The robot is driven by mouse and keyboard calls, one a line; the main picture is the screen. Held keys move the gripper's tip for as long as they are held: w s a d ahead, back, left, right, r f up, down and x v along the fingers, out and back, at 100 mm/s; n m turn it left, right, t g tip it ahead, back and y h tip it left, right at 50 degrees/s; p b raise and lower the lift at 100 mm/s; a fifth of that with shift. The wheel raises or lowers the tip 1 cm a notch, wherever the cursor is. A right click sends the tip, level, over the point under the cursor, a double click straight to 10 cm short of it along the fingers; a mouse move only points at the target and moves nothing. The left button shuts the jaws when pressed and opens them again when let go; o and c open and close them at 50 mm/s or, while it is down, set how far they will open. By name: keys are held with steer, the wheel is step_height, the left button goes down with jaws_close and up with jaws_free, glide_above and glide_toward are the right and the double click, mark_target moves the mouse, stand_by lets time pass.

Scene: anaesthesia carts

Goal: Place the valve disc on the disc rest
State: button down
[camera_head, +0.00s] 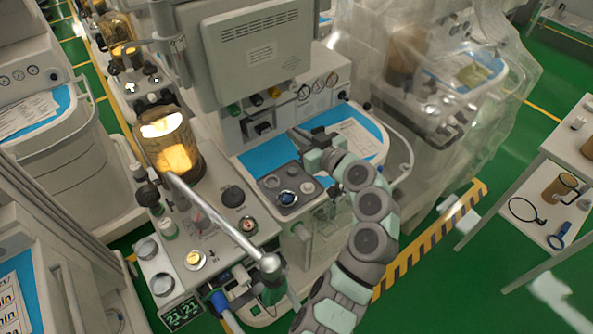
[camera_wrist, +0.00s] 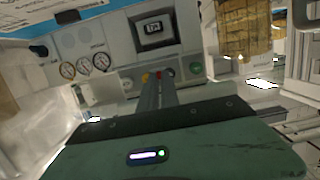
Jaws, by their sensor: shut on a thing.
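My gripper (camera_head: 302,137) is above the blue-topped work surface of the middle cart, in front of its gauge panel. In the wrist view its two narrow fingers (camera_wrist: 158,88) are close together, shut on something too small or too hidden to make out. I take this to be the valve disc, but I cannot see its shape. A small dark grey tray (camera_head: 273,184) lies nearer the camera than the gripper, with a blue domed part (camera_head: 288,198) and small round parts on it. I cannot tell which part is the disc rest.
An amber glass canister (camera_head: 167,145) and a slanted metal tube (camera_head: 215,215) stand left of the tray. A grey monitor (camera_head: 255,50) overhangs behind the gripper. A plastic-covered cart (camera_head: 430,80) is at right. A white paper (camera_head: 352,140) lies beside the gripper.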

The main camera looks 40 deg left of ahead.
mark_target(298, 177)
step_height(298, 177, down, 14)
steer(key=shift+r+b, duration=0.2)
steer(key=shift+b, duration=0.8)
steer(key=c, duration=1.6)
jaws_free()
steer(key=shift+d+r, duration=0.1)
steer(key=p+v, duration=0.1)
steer(key=v, duration=1.1)
